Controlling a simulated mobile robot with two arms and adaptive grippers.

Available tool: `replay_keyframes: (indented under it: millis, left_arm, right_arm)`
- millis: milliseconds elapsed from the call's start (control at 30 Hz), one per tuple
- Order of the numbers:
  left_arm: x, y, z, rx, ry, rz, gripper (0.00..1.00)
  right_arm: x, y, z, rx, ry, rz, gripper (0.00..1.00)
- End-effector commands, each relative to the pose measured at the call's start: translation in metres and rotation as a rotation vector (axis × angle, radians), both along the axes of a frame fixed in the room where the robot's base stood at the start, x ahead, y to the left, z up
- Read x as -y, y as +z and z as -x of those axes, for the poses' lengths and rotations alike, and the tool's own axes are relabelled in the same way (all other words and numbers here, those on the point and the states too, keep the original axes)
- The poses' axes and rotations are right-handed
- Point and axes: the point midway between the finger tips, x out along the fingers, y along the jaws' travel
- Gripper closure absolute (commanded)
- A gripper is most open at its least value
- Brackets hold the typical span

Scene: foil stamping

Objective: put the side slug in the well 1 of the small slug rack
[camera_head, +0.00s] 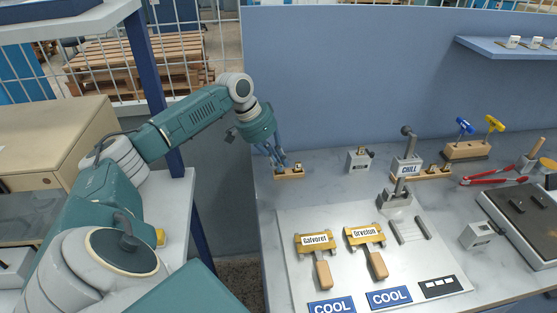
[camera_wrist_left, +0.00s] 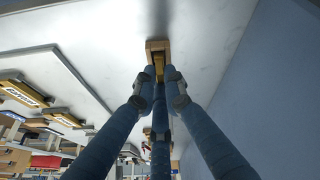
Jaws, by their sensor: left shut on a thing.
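The small slug rack (camera_head: 289,174) is a small light-wood block on the grey table near the blue back panel. In the left wrist view the rack (camera_wrist_left: 153,44) lies just beyond my fingertips. My left gripper (camera_head: 281,164) is right over the rack, pointing down. In the left wrist view the left gripper (camera_wrist_left: 159,78) is shut on a narrow brass-coloured piece, seemingly the side slug (camera_wrist_left: 159,63). The slug is in line with the rack; whether it sits in a well or just above one, I cannot tell. The fingers hide much of it and the well numbers. My right gripper is not in view.
A grey block (camera_head: 358,160) and a CHILL stand (camera_head: 407,167) are right of the rack. Yellow-headed tools labelled Galvoret (camera_head: 315,241) and Orvelon (camera_head: 365,235) lie on a pale board (camera_head: 345,275). The blue back panel (camera_head: 330,80) rises close behind the rack.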

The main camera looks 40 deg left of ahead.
Motion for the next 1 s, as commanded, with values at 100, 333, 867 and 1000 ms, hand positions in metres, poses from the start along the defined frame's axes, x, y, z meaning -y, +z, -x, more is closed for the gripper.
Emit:
replay_keyframes:
  millis: [100,333,867,1000]
  left_arm:
    - [0.000,0.000,0.000,0.001,0.000,0.000,1.00]
    - [0.000,-0.002,0.000,-0.001,0.000,0.000,0.80]
    - [-0.005,0.016,0.004,0.003,0.002,-0.001,0.71]
    - [-0.012,0.043,0.013,0.005,0.001,-0.002,0.71]
  right_arm:
    - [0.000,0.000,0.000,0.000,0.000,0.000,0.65]
    - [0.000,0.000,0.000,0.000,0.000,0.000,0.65]
    - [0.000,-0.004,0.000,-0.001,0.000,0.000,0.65]
    - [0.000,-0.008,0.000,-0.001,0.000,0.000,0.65]
